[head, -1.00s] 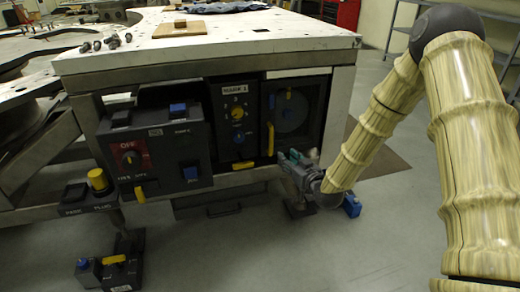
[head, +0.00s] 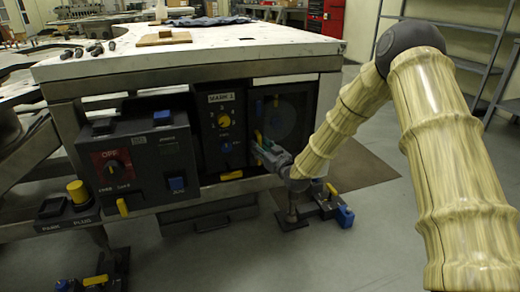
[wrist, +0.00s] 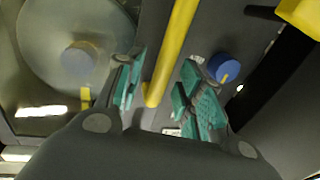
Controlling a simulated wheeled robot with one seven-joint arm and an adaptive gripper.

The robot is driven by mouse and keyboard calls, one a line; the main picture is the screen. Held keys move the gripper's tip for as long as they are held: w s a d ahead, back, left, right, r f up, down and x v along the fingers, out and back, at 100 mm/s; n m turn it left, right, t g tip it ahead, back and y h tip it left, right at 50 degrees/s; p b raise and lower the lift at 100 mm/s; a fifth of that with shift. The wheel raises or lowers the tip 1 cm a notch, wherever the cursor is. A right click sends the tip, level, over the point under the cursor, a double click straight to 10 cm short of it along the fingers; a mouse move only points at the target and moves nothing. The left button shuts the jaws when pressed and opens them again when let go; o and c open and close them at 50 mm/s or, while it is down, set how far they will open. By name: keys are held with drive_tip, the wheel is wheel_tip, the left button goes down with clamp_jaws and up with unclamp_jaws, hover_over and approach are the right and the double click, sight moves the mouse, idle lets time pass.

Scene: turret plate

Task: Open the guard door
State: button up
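The guard door (head: 306,100) is a dark-framed panel at the right of the machine front, with a round disc (wrist: 62,30) behind its pane in the wrist view. It looks closed. Its yellow bar handle (wrist: 175,50) runs along the door's edge. My gripper (head: 259,145) is at the door's lower left in the head view. In the wrist view, my gripper (wrist: 160,90) is open, with its teal-padded fingers on either side of the handle's lower end. A gap shows on both sides, and contact cannot be told.
A panel marked MARK 1 (head: 220,98) with yellow and blue knobs is left of the door. A low pedal unit (head: 325,202) stands on the floor below my gripper.

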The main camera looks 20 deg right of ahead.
drive_tip(key=shift+x, duration=0.8)
clamp_jaws()
drive_tip(key=shift+s, duration=0.2)
